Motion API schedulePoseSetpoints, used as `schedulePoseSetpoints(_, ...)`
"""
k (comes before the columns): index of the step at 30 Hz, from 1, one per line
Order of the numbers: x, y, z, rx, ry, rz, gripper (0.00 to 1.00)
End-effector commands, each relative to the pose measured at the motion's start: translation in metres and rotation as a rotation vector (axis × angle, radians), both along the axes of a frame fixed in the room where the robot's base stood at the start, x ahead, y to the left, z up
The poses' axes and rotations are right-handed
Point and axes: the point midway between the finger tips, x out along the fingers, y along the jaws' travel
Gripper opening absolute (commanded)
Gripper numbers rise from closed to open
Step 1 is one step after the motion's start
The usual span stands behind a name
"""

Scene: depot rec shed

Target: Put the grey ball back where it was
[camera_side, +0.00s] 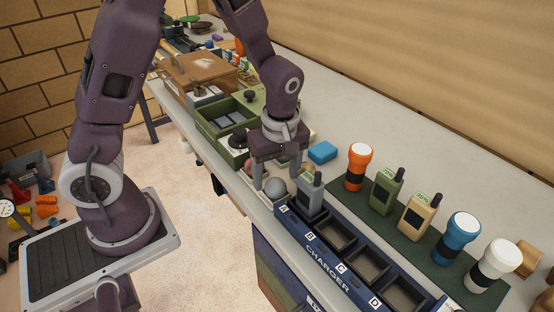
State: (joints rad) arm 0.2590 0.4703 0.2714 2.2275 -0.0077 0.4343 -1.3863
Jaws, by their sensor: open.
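I cannot tell whether a finger touches the ball. The dark blue charger (327,257) has slots marked A, B, C and D. A grey radio (311,197) stands upright at slot A. The other slots look empty.
A blue block (322,152) lies just right of my gripper. A dark green mat (390,230) holds an orange flashlight (357,167), a green radio (385,190), a tan radio (417,215) and more flashlights. A green divided box (225,118) stands behind left.

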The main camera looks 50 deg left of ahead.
Motion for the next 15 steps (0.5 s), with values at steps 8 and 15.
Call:
schedulePoseSetpoints(8,-0.001,-0.010,0.077,-0.002,-0.007,-0.001,0.68)
schedulePoseSetpoints(15,-0.007,-0.012,0.110,-0.013,-0.010,-0.035,0.68)
